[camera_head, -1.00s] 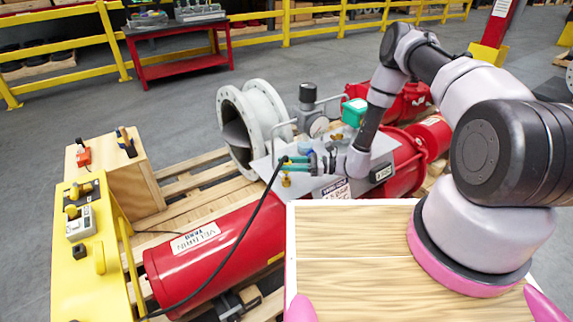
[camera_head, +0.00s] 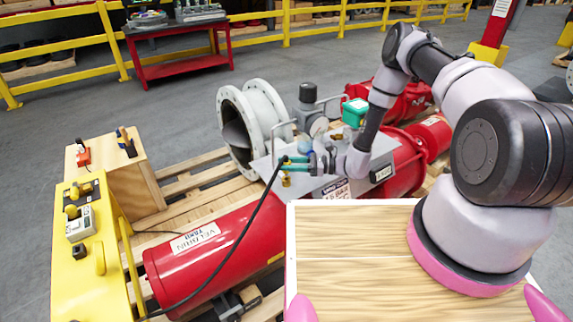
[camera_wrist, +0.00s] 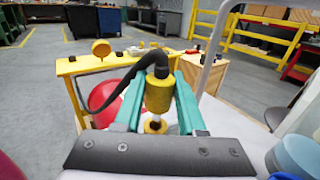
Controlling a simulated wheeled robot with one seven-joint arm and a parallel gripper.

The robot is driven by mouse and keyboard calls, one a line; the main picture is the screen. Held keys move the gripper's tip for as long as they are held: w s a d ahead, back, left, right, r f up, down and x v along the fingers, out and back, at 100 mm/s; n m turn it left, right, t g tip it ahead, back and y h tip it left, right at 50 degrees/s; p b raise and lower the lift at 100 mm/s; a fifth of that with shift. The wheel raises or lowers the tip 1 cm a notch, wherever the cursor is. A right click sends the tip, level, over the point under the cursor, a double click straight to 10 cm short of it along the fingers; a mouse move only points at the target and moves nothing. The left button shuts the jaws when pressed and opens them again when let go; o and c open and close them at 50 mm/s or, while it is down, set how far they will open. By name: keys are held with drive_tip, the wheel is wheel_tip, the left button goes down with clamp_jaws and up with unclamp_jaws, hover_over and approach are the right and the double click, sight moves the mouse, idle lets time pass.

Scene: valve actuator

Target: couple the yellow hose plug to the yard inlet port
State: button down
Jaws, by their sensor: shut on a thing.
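The yellow hose plug (camera_wrist: 158,92) is upright between the teal fingers of my gripper (camera_wrist: 156,100) in the wrist view. The fingers are shut on its sides. A black hose (camera_wrist: 120,78) leaves its top and bends to the left. A pale metal end (camera_wrist: 154,125) shows under the plug, above the gripper's dark bar; I cannot tell whether it belongs to the plug or to a port. In the head view my gripper (camera_head: 303,161) is over the grey panel of the red actuator, with a small yellow-brass piece (camera_head: 286,181) just below it. I cannot make out the yard inlet port for certain.
The red cylinder (camera_head: 225,245) lies on a wooden pallet. A yellow stand (camera_head: 80,275) with controls and a wooden box (camera_head: 140,190) are at the left. A grey flange (camera_head: 240,125) and thin metal tube (camera_wrist: 212,45) stand close to my gripper.

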drive_tip(key=shift+f, duration=1.65)
drive_tip(key=shift+c, duration=2.1)
unclamp_jaws()
drive_tip(key=d, duration=1)
drive_tip(key=shift+s+d, duration=0.15)
drive_tip(key=shift+d, duration=0.25)
